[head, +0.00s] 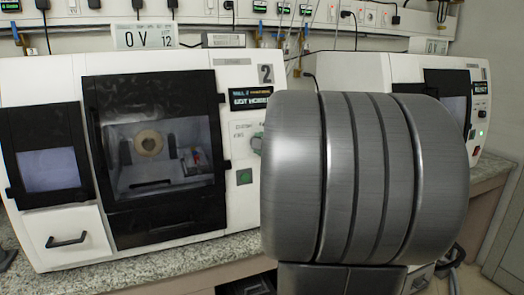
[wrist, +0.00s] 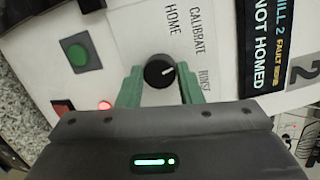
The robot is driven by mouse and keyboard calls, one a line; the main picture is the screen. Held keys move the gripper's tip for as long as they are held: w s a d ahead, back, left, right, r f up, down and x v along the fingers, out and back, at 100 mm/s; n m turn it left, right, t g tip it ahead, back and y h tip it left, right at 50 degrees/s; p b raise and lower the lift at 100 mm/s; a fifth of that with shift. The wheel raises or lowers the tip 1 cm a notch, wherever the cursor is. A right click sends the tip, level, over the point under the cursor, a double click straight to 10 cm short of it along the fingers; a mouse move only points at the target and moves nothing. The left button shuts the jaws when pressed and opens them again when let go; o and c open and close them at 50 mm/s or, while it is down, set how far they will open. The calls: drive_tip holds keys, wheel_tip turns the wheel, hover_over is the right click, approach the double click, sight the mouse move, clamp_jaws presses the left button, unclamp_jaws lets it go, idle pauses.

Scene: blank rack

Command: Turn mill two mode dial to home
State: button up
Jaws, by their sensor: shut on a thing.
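The mode dial (wrist: 160,71) of mill two is a round black knob with a white pointer line, on the white panel. In the wrist view its pointer aims right, toward the RINSE side of the labels, away from HOME (wrist: 172,20). The CALIBRATE label (wrist: 195,35) lies between HOME and RINSE (wrist: 203,80). My gripper (wrist: 160,84) has green fingers on both sides of the dial and is shut on it. In the head view mill two (head: 40,80) stands at the left; my arm hides the dial and most of the gripper.
Mill two's screen (wrist: 262,45) reads NOT HOMED. A green button (wrist: 78,54), a red light (wrist: 104,105) and a red button (wrist: 62,108) are on the panel left of the dial in the wrist view. Another white machine (head: 400,72) stands behind my arm at the right.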

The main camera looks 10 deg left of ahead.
drive_tip(key=shift+a+f+n+h+b, duration=0.1)
drive_tip(key=shift+n+h+b, duration=0.55)
drive_tip(key=shift+n, duration=1.25)
drive_tip(key=shift+n+h+b, duration=0.15)
drive_tip(key=shift+n+b, duration=0.9)
drive_tip(key=shift+n, duration=0.85)
drive_tip(key=o, duration=1)
drive_tip(key=shift+c, duration=0.2)
drive_tip(key=shift+s, duration=0.1)
drive_tip(key=v, duration=1.3)
drive_tip(key=shift+s+d, duration=0.2)
drive_tip(key=shift+s, duration=0.1)
